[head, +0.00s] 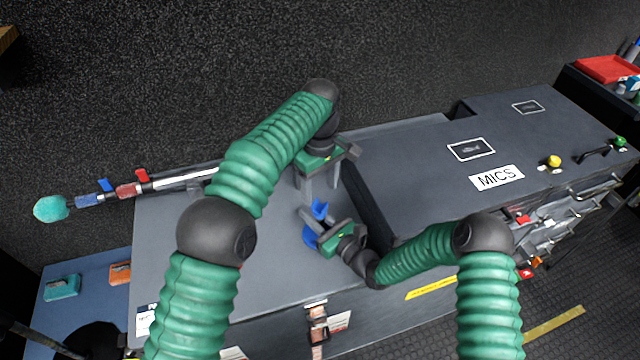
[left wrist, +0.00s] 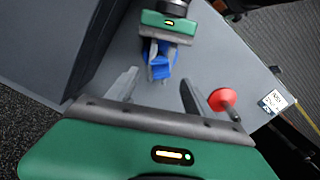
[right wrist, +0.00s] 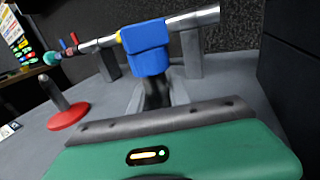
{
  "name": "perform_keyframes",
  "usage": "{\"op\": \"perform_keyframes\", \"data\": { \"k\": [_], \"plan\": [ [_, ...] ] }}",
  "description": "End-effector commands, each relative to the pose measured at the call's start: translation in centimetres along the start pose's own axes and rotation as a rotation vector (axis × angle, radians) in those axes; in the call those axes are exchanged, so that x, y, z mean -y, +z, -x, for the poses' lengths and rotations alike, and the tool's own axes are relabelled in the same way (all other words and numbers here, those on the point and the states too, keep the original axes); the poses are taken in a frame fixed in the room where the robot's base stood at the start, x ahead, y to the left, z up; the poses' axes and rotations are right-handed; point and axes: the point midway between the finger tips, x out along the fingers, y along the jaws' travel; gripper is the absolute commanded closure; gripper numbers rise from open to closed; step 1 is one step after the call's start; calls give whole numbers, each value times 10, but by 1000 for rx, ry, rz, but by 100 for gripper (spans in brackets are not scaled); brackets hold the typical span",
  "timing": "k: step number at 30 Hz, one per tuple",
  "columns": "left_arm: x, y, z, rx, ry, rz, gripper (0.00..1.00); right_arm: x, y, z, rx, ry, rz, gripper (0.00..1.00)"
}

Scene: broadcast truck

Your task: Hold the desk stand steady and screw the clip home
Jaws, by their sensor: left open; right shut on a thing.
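The blue clip (head: 319,209) is between the fingers of my right gripper (head: 314,226), which is shut on it above the grey counter. The clip fills the middle of the right wrist view (right wrist: 149,48) and also shows in the left wrist view (left wrist: 159,63). The desk stand, a red round base with a grey post, shows in the left wrist view (left wrist: 222,99) and in the right wrist view (right wrist: 68,118), upright and apart from the clip. It is hidden in the head view. My left gripper (head: 320,184) is open, its fingers empty, just behind the clip.
A boom pole (head: 185,180) with a teal windscreen (head: 51,209) lies along the counter's back left edge. A raised dark case marked MICS (head: 497,178) stands to the right. A blue surface (head: 85,290) is at lower left. The counter (head: 265,290) has free room in front.

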Motion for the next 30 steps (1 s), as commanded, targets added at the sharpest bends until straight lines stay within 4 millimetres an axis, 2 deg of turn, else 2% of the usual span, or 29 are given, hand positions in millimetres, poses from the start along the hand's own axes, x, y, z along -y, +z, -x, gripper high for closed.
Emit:
{"op": "perform_keyframes", "data": {
  "k": [9,12,23,30],
  "plan": [
    [1,0,-54,2,-3,-2,40,0,0,0,0,0,0,100],
    [0,0,-64,2,-1,-1,40,0,0,0,0,0,0,100],
    [1,0,-72,1,0,-1,40,0,0,0,0,0,0,100],
    [0,0,-72,1,0,-1,70,0,0,0,0,0,0,100]
  ]
}}
